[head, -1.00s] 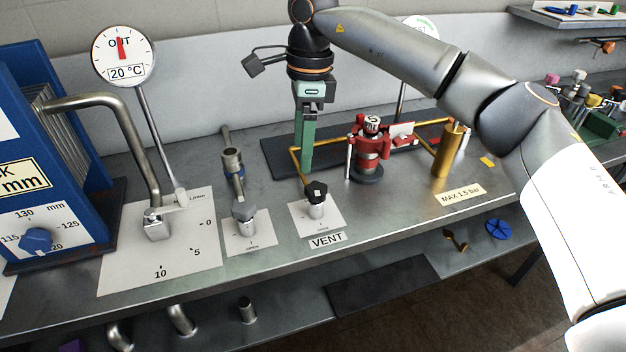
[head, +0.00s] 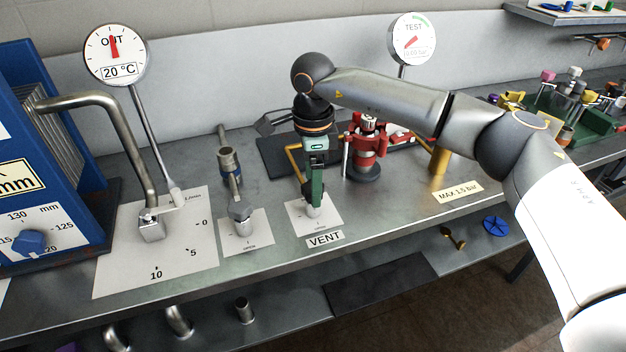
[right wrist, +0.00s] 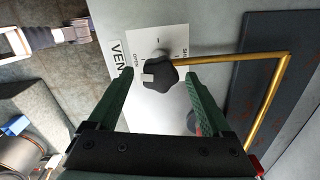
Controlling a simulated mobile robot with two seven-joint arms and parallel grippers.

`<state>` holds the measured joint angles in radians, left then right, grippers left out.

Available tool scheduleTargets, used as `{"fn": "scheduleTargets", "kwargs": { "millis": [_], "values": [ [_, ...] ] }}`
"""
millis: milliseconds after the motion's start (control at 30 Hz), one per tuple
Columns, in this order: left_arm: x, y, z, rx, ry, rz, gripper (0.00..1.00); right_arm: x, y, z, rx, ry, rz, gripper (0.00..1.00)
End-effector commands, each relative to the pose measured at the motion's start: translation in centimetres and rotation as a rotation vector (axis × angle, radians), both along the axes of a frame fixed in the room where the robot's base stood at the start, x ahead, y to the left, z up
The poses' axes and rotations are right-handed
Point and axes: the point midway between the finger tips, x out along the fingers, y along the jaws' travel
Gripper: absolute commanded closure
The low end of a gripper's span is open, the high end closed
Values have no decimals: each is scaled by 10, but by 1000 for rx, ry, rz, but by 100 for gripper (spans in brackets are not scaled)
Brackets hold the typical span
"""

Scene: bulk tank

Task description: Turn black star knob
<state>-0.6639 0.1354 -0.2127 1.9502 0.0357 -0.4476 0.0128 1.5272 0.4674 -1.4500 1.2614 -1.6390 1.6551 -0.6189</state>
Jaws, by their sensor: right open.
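The black star knob (right wrist: 160,75) stands on a white plate beside the VENT label, on a short metal stem. In the right wrist view it lies between the fingertips of my right gripper (right wrist: 162,78), with a gap visible on each side. In the head view my right gripper (head: 315,197) points down over the VENT plate (head: 331,222); its green fingers mostly hide the knob there. The right gripper is open. My left gripper is not in view.
A grey knob (head: 240,212) stands on the plate to the left. A red valve (head: 366,150) and a brass pipe (right wrist: 268,100) stand close by on the right. The TEST gauge (head: 412,40) is behind. The bench's front edge is close to the VENT label (head: 325,239).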

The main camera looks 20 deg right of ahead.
Motion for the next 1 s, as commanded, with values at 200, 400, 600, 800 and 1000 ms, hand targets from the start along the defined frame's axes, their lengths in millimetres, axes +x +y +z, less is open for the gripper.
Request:
{"fn": "scheduleTargets", "kwargs": {
  "millis": [200,400,600,800,1000],
  "values": [
    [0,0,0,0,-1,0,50,0,0,-2,0,0,0,17],
    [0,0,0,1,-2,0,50,0,0,-2,0,0,0,29],
    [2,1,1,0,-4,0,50,0,0,-2,0,0,0,52],
    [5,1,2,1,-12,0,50,0,0,-2,0,0,1,74],
    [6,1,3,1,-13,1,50,0,0,-2,0,0,1,97]
  ]
}}
